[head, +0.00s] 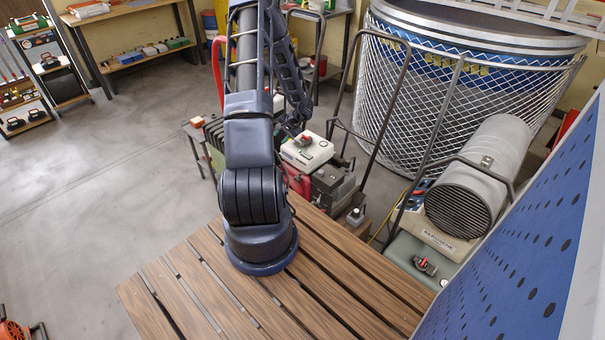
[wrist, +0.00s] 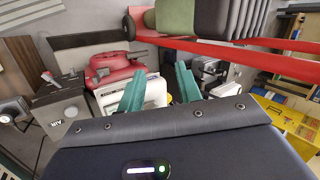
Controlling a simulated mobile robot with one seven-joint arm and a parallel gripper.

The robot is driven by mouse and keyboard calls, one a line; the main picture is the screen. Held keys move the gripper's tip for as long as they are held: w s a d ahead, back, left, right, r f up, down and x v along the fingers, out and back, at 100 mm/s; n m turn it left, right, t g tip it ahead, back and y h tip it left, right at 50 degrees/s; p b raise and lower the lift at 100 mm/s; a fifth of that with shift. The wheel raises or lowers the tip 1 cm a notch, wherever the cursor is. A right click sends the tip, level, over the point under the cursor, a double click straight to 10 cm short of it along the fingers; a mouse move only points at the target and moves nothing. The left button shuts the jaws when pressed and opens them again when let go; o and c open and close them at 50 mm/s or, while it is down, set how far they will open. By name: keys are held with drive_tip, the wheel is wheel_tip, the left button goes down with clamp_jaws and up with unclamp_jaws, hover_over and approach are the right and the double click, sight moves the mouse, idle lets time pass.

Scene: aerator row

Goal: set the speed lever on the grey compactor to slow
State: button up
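An engine-driven machine with a dark tubular handle, which looks like the compactor, stands beyond the wooden slats in the head view. It has a cream cover (head: 307,153) with a small red part (head: 306,137) on top, and a grey engine block (head: 333,183). I cannot tell for sure which part is the speed lever or its setting. In the wrist view my gripper (wrist: 160,72) is open, its teal fingers apart with the white cover (wrist: 152,94) behind them. Nothing is held. A red tank (wrist: 112,66) is left of the fingers. The fingers cannot be made out in the head view.
A grey cylindrical heater (head: 490,160) and blue perforated panel (head: 540,240) stand right in the head view. Floor (head: 100,170) is clear left.

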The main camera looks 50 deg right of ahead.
sight(302, 173)
drive_tip(key=s+d+f+m+g+h, duration=0.1)
drive_tip(key=s+d+f, duration=0.3)
drive_tip(key=s+f, duration=0.25)
drive_tip(key=s+d+f+m+h, duration=0.1)
drive_tip(key=s+d+f+m, duration=0.15)
drive_tip(key=s+f, duration=0.4)
drive_tip(key=shift+n, duration=0.45)
drive_tip(key=x, duration=1.2)
drive_tip(key=shift+w+d, duration=0.15)
drive_tip(key=shift+w, duration=0.3)
clamp_jaws()
